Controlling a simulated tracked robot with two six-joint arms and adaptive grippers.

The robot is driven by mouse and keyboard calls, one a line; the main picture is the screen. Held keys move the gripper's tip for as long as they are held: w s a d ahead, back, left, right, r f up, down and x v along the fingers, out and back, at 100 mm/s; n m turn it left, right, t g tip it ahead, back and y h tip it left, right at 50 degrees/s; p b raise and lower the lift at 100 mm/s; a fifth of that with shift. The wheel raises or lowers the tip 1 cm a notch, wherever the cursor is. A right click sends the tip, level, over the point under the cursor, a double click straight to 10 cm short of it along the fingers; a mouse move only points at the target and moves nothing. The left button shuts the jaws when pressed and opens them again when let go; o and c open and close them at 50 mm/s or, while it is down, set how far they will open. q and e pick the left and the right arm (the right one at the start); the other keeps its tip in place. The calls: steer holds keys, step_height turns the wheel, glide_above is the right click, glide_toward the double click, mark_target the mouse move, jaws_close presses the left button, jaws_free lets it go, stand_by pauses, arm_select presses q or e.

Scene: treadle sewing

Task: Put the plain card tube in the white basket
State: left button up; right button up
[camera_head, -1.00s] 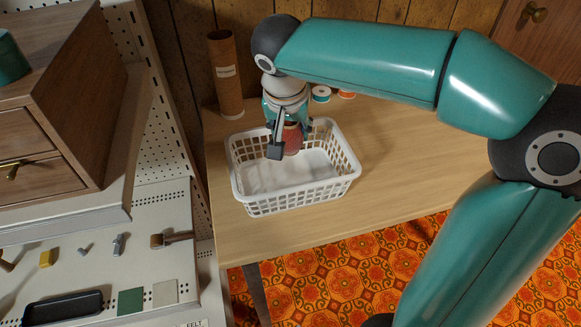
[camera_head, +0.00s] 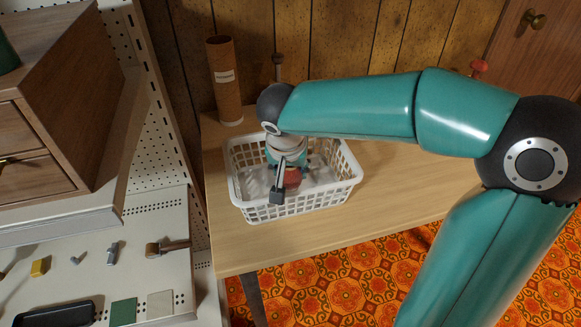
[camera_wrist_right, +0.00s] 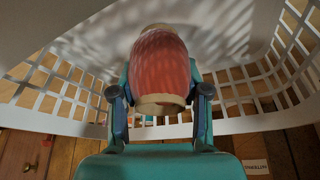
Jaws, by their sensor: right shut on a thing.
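The white basket (camera_head: 340,186) stands on the wooden table and has slotted walls. My right gripper (camera_head: 291,180) is down inside it, shut on a red, net-textured, barrel-shaped thing (camera_head: 292,178) with a pale rim. In the right wrist view, the red thing (camera_wrist_right: 160,65) sits between the two fingers (camera_wrist_right: 160,97), with basket walls around it. I cannot tell whether it touches the basket floor. A tall brown card tube (camera_head: 225,85) with a white label stands upright on the table behind the basket's left corner. My left gripper is out of view.
The table (camera_head: 400,190) is bare to the right of the basket. A pegboard shelf (camera_head: 150,220) with small tools and a wooden drawer cabinet (camera_head: 60,120) stand close on the left. A dark post (camera_head: 278,68) and a red knob (camera_head: 479,67) show behind my right arm.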

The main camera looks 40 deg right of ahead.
steer(key=shift+f, duration=0.2)
steer(key=o, duration=0.8)
steer(key=shift+r, duration=0.1)
steer(key=shift+o, duration=0.2)
steer(key=shift+r, duration=0.25)
steer(key=p+v, duration=0.2)
steer(key=v, duration=0.9)
steer(key=shift+s+a+r+p, duration=0.15)
steer(key=shift+s+r+p, duration=0.05)
steer(key=shift+r+p, duration=0.2)
